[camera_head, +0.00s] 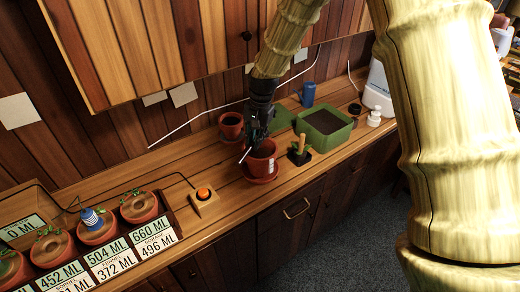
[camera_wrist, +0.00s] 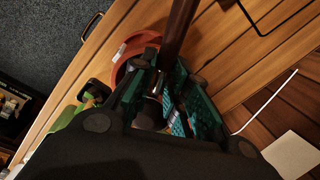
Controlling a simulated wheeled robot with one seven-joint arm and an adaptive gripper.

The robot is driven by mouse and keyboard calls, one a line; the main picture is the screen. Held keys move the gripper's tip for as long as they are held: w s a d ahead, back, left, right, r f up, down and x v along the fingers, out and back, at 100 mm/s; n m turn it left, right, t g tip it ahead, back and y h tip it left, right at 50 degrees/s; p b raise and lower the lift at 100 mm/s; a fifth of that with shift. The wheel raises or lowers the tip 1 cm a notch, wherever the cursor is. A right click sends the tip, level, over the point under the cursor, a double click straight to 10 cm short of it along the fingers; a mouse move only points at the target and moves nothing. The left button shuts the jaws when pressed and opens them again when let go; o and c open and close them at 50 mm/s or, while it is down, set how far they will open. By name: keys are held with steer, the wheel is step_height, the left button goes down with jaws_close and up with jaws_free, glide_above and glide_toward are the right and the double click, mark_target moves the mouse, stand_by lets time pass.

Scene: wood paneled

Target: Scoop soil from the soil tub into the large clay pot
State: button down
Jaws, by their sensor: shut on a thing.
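The soil tub (camera_head: 349,131) is a green square tub of dark soil on the counter, right of the middle in the head view. The large clay pot (camera_head: 262,170) stands upright on a saucer at the counter's front; its inside looks dark and is partly hidden. It also shows as an orange rim in the wrist view (camera_wrist: 123,60). My gripper (camera_head: 254,136) is above the pot, left of the tub. In the wrist view my gripper (camera_wrist: 163,90) is shut on a dark brown, rod-like tool (camera_wrist: 180,25). The tool's far end is out of view, and whether it carries soil cannot be told.
A smaller clay pot (camera_head: 231,119) stands behind. A black holder with a wooden handle (camera_head: 301,145) stands between pot and tub. A blue cup (camera_head: 308,94) and white bottles are farther back. An orange button (camera_head: 203,193) and a labelled plant tray (camera_head: 163,219) stand left.

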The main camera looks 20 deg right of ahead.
steer(key=shift+s+d+f+t+y+b, duration=0.15)
steer(key=shift+t+y+b, duration=0.35)
steer(key=shift+b, duration=0.65)
steer(key=shift+s+d+r+t+y+b, duration=0.1)
steer(key=shift+d+t+y+b, duration=0.15)
steer(key=shift+y+b, duration=0.7)
steer(key=shift+b, duration=0.4)
steer(key=shift+f+t+y+b, duration=0.15)
steer(key=shift+t+y+b, duration=0.1)
steer(key=shift+t+b, duration=0.15)
steer(key=shift+s+d+t+y+b, duration=0.1)
steer(key=shift+t+y+b, duration=0.25)
steer(key=shift+b, duration=0.45)
steer(key=shift+f+y, duration=0.1)
steer(key=shift+y, duration=0.15)
steer(key=t+y+b, duration=0.1)
steer(key=b, duration=0.3)
steer(key=shift+s+d+f, duration=0.1)
steer(key=shift+d+f, duration=0.05)
steer(key=shift+f, duration=0.05)
steer(key=t+y+b, duration=0.1)
steer(key=b, duration=0.1)
steer(key=shift+f+b, duration=0.1)
steer(key=shift+b, duration=0.2)
